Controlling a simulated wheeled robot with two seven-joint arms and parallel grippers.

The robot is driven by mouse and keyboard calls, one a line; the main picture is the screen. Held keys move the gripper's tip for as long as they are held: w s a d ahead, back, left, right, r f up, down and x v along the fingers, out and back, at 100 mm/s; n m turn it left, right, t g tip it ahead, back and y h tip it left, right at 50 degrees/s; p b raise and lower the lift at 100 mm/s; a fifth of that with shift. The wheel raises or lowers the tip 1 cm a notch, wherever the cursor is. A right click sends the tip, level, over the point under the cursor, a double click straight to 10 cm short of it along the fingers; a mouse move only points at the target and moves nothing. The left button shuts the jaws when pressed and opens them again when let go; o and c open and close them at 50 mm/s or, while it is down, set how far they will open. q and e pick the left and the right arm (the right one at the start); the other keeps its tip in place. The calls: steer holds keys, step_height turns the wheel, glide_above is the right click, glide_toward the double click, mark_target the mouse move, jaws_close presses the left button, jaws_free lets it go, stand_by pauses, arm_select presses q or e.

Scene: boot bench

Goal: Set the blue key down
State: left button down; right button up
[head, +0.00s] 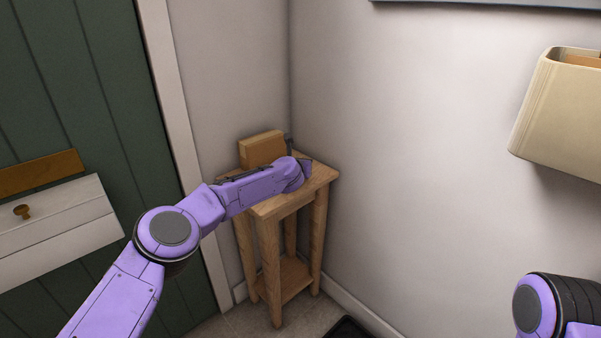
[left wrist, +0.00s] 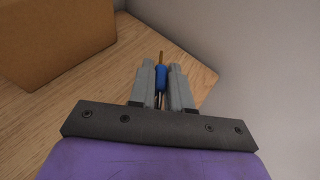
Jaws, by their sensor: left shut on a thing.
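In the left wrist view the blue key (left wrist: 161,78) is a small blue piece with a thin brass-coloured end pointing away from me. My left gripper (left wrist: 162,72) is shut on it, one grey finger on each side. They are over the top of a small wooden stand (left wrist: 115,80), near its edge; I cannot tell whether the key touches the wood. In the head view the stand (head: 277,209) is in the corner, and my left arm hides the key and most of the gripper. My right gripper is not in view; only part of my right arm shows at the lower right.
A wooden box (head: 262,149) stands at the back of the stand top, left of the key in the left wrist view (left wrist: 55,42). Walls close in behind and right. A cream wall holder (head: 560,115) hangs at right. A green door (head: 85,90) is at left.

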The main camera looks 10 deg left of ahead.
arm_select(q)
steer(key=shift+w+f, duration=0.15)
steer(key=shift+f, duration=0.8)
steer(key=shift+w+f, duration=0.15)
steer(key=shift+f, duration=0.8)
steer(key=shift+f, duration=0.15)
steer(key=c, duration=1.1)
jaws_free()
steer(key=shift+o, duration=0.2)
steer(key=shift+r, duration=0.3)
steer(key=v, duration=1.2)
steer(key=shift+f+b, duration=0.2)
steer(key=shift+b, duration=0.1)
